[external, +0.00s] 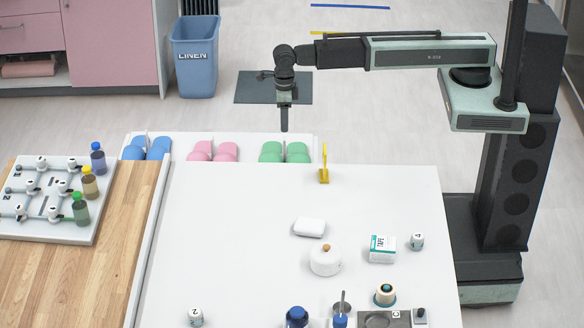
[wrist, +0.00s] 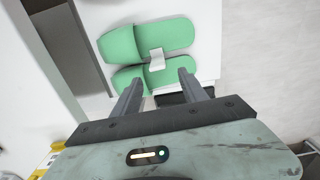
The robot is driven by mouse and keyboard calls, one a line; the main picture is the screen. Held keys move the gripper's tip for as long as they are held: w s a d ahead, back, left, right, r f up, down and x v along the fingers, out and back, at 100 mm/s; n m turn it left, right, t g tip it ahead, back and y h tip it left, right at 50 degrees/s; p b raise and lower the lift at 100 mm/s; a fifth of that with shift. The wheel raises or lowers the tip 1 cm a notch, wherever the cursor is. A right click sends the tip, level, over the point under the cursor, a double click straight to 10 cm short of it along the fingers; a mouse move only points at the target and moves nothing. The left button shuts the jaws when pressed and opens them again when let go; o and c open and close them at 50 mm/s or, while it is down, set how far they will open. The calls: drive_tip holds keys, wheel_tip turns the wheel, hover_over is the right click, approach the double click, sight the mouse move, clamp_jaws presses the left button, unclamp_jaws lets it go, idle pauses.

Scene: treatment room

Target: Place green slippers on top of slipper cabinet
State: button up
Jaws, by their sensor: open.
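The green slippers (external: 285,152) sit side by side on a white surface (external: 249,139) just beyond the table's far edge, which hides part of them. In the wrist view the green slippers (wrist: 150,47) have a small white piece (wrist: 156,59) between them. My gripper (external: 284,128) points down above and behind the slippers. In the wrist view my gripper (wrist: 160,86) is open, its fingers apart and near the slippers' lower edge, with nothing between them. I cannot tell whether the white surface is the slipper cabinet.
Pink slippers (external: 213,151) and blue slippers (external: 147,148) lie left of the green ones. A yellow upright object (external: 324,174) stands on the white table (external: 240,230), close to the green slippers. A blue linen bin (external: 195,62) stands behind. Several small items occupy the table's nearer right part.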

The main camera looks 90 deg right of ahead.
drive_tip(key=shift+r, duration=0.75)
drive_tip(key=s+d+n, duration=0.5)
drive_tip(key=s+n, duration=0.1)
drive_tip(key=n, duration=1.1)
drive_tip(key=s+d+n, duration=0.5)
drive_tip(key=s+n, duration=0.1)
drive_tip(key=n, duration=1.2)
drive_tip(key=shift+d+f+n, duration=0.15)
drive_tip(key=shift+d+n, duration=0.15)
drive_tip(key=shift+d, duration=0.05)
